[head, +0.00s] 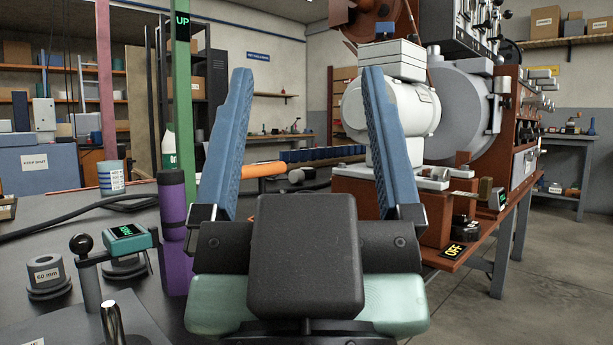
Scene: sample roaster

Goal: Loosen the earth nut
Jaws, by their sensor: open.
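My gripper (307,75) fills the middle of the head view, with its two blue fingers spread wide apart and pointing away. Nothing is held between them. The roaster (475,100) stands beyond on the right, with a grey-white motor (390,105) on a rust-red base (365,185). The right finger overlaps the motor in the picture. I cannot make out the earth nut; it is either hidden or too small to tell.
A dark bench (60,240) on the left holds a small green display (125,230), a labelled weight (47,275) and a purple cylinder (172,205). The floor (540,300) at right is clear.

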